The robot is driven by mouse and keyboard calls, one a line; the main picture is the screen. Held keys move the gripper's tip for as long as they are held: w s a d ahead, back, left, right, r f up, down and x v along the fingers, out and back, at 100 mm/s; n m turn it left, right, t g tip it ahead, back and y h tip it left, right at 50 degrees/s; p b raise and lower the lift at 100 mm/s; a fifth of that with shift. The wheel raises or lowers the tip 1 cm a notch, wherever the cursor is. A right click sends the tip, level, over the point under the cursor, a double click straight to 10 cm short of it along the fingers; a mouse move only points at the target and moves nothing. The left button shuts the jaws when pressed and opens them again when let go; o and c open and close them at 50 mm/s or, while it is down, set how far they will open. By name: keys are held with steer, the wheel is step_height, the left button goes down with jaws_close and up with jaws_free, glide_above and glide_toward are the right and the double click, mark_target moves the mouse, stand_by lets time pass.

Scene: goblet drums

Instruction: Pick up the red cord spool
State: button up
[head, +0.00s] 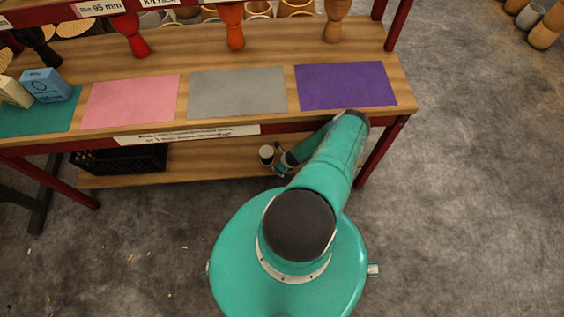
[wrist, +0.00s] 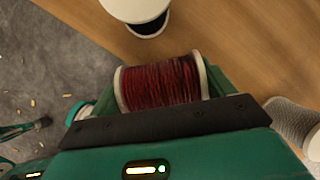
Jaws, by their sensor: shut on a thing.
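The red cord spool (wrist: 162,84) has dark red cord between two pale end discs. It lies sideways in the wrist view, between the jaws of my gripper. My gripper (head: 284,166) is shut on it, with its dark edge covering the near side of the spool. In the head view my gripper is low, at the lower shelf under the front of the table, and my arm hides much of it. I cannot make out the red spool in the head view.
A white-ended spool with dark cord (wrist: 143,22) stands close ahead on the wooden lower shelf (head: 215,160). A pale grey spool (wrist: 293,122) is at the right. A black crate (head: 118,160) sits at the shelf's left. The table (head: 403,92) overhangs the shelf; a red leg (head: 380,152) stands right.

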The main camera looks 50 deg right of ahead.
steer(key=s+a+r, duration=0.1)
steer(key=r, duration=0.1)
steer(key=s+a+r, duration=0.1)
steer(key=r, duration=0.1)
steer(key=s+a+r, duration=0.1)
steer(key=r, duration=0.1)
steer(key=shift+s+a, duration=0.1)
steer(key=shift+s, duration=0.1)
steer(key=s+a+r, duration=0.4)
steer(key=s+a, duration=0.2)
steer(key=shift+s+a+r, duration=0.15)
steer(key=shift+s+a, duration=0.15)
steer(key=shift+s, duration=0.15)
